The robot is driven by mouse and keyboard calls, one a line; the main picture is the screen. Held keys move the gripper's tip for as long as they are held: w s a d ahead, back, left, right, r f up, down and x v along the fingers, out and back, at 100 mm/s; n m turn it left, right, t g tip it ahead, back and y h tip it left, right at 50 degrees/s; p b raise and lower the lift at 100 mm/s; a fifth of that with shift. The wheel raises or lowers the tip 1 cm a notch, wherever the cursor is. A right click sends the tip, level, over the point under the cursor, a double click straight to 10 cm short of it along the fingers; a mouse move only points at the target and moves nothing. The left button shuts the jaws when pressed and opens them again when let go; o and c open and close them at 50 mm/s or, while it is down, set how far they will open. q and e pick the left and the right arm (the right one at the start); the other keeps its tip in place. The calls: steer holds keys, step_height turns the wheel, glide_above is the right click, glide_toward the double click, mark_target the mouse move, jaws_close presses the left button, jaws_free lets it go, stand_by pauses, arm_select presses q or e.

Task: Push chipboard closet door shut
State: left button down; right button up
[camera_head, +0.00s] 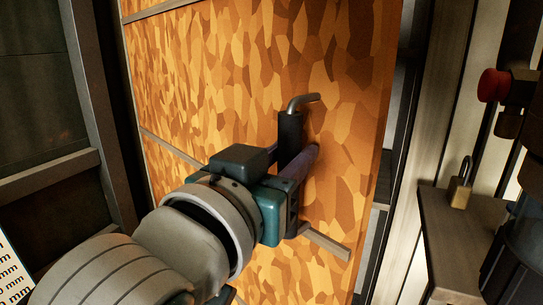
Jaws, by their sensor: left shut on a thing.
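The chipboard closet door (215,62) fills the middle of the head view, with mottled orange and brown flakes and thin grey strips across it. Its right edge stands apart from the grey frame post (436,130), with a gap showing between them, so the door is ajar. A bent metal handle (303,101) sticks out near the door's right side. My left gripper (294,155) comes in from the lower left, and its dark fingers are shut around the handle, hiding its lower part. My right gripper is not in view.
At right, a brass padlock (460,190) sits by a grey ledge (455,235). A red knob (492,86) on brown fittings is above it. A dark metal frame (95,110) stands left of the door. A white label with mm markings (12,275) is at lower left.

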arm_select(q)
steer(key=shift+w+d, duration=0.25)
steer(key=shift+d, duration=0.1)
steer(key=c, duration=0.9)
jaws_free()
steer(key=shift+o, duration=0.2)
steer(key=shift+s+a, duration=0.1)
steer(key=shift+a, duration=0.05)
steer(key=v, duration=0.9)
steer(key=shift+s+a, duration=0.15)
steer(key=shift+s, duration=0.15)
steer(key=shift+p, duration=0.3)
